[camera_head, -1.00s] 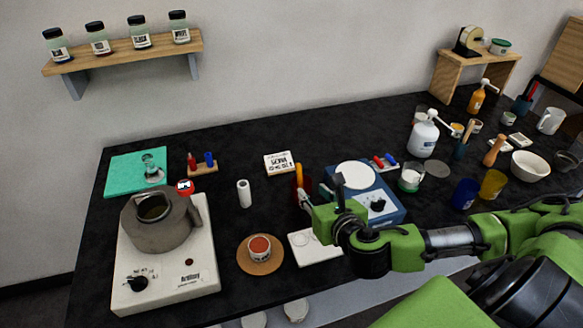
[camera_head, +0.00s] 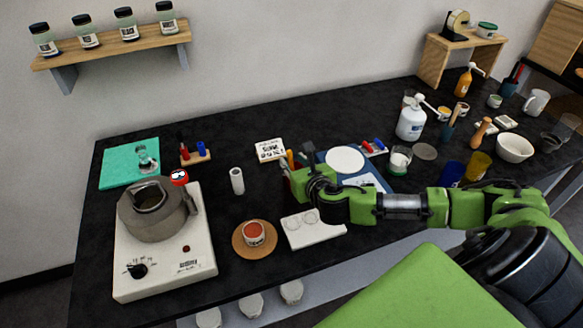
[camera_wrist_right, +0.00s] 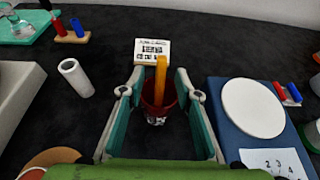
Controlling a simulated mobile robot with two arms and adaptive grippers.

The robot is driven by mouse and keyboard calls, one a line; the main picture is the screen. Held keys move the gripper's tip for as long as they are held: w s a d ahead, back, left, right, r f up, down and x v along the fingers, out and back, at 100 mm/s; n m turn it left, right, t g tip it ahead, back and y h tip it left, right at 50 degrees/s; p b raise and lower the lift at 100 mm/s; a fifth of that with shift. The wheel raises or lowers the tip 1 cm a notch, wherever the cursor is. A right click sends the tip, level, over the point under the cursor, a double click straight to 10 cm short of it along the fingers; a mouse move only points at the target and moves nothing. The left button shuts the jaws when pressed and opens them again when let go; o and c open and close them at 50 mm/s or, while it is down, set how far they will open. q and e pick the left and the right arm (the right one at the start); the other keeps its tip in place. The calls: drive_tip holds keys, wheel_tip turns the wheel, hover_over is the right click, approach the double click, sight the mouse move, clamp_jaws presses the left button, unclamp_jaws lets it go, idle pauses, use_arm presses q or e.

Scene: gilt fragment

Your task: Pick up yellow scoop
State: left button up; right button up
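The yellow scoop stands upright in a dark red cup; its orange-yellow handle (camera_wrist_right: 161,78) sticks up above the rim in the right wrist view. In the head view the handle top (camera_head: 290,158) shows just beyond my right gripper (camera_head: 291,172). The red cup (camera_wrist_right: 157,112) is partly hidden there by the gripper. In the right wrist view my right gripper (camera_wrist_right: 159,90) is open, with one finger to each side of the handle and cup. I see a gap on both sides. The scoop's lower end is hidden in the cup. My left gripper is not in view.
A labelled white block (camera_wrist_right: 153,49) stands behind the cup. A blue scale (camera_wrist_right: 219,97) with a round white plate is close on the right. A white cylinder (camera_wrist_right: 76,78) stands to the left. A white spoon rest (camera_head: 312,232) lies in front.

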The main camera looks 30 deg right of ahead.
sight(291, 157)
drive_tip(key=shift+p+x, duration=0.3)
drive_tip(key=shift+x, duration=1.55)
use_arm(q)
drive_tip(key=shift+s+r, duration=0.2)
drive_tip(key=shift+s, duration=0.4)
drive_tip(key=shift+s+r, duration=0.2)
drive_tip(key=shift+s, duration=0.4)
use_arm(e)
drive_tip(key=shift+d, duration=0.1)
clamp_jaws()
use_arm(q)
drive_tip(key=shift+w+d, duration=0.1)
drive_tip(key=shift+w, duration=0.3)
use_arm(e)
drive_tip(key=shift+r, duration=0.15)
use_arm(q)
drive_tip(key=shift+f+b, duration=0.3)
use_arm(e)
wheel_tip(291, 157, up, 10)
drive_tip(key=shift+f, duration=0.1)
